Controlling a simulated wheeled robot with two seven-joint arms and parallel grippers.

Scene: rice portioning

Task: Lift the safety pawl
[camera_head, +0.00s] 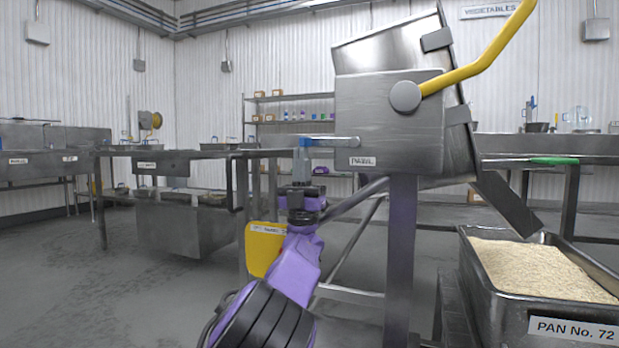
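The safety pawl (335,141) is a short metal bar with a blue end, sticking out to the left from the side of the steel tilting machine (375,115), above a small label that seems to read "PAWL". The bar lies about level. My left gripper (302,156) comes up from below on my purple arm, its fingers pointing up at the blue end. The fingertips overlap the blue end in this view. I cannot tell whether they grip it or only stand beside it. My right gripper is out of view.
A yellow lever (490,60) rises from the machine's round hub. A chute slopes down right toward a pan of rice (490,301) marked "PAN No. 72". A yellow bin (262,250) hangs behind my arm. Steel tables (200,154) stand at left; the floor there is clear.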

